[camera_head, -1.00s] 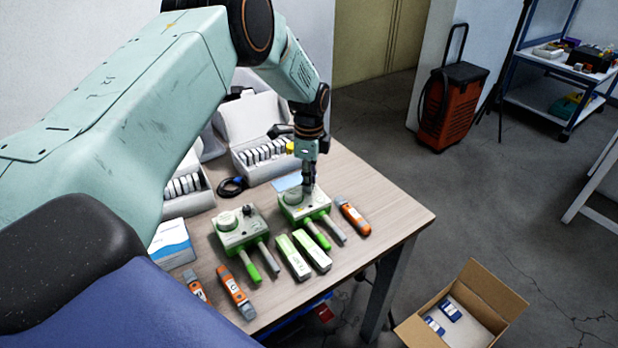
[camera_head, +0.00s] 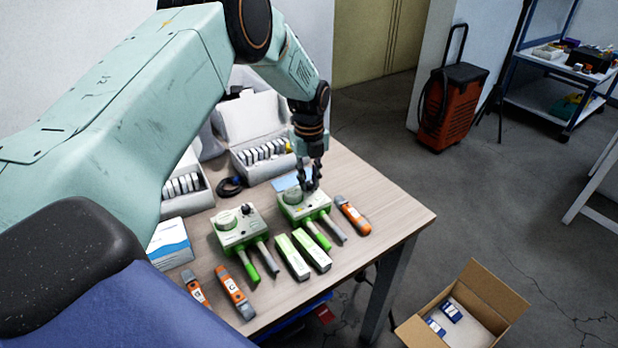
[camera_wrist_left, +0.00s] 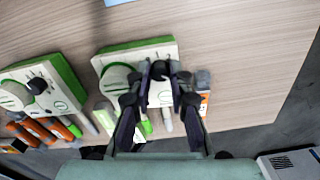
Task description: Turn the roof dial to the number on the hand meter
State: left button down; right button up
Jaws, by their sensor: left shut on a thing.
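Two green-and-white roof units stand on the table. The right unit (camera_head: 296,210) has my left gripper (camera_head: 309,185) on its top face; the left unit (camera_head: 234,236) stands free, its black dial (camera_head: 247,210) in sight. In the left wrist view, my left gripper (camera_wrist_left: 160,92) is shut on the dark dial (camera_wrist_left: 158,69) of the right unit. The fingers hide part of this dial, and I cannot read its setting. An orange hand meter (camera_head: 353,218) lies right of the right unit. Two more orange meters lie at the front left (camera_head: 235,288) (camera_head: 194,284). Their numbers are too small to read.
Two green-and-white boxes (camera_head: 293,258) (camera_head: 312,250) lie before the units. Open white cases (camera_head: 260,165) and a coiled black cable (camera_head: 231,187) are behind. A cardboard box (camera_head: 470,305) stands on the floor right of the table. The table's right corner is clear.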

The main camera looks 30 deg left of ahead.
aim_at(309, 183)
pick_arm(q)
jog(key=shift+s+f+m, duration=0.2)
jog(key=shift+m, duration=0.35)
jog(key=shift+s+f+m, duration=0.15)
jog(key=shift+m, duration=0.4)
jog(key=c, duration=1.7)
grip_release()
jog(key=o, duration=0.5)
jog(key=shift+w+r, duration=0.1)
jog(key=shift+w, duration=0.05)
jog(key=shift+w+r, duration=0.1)
jog(key=shift+r, duration=0.15)
jog(key=shift+r, duration=0.3)
notch_tip(309, 183, up, 11)
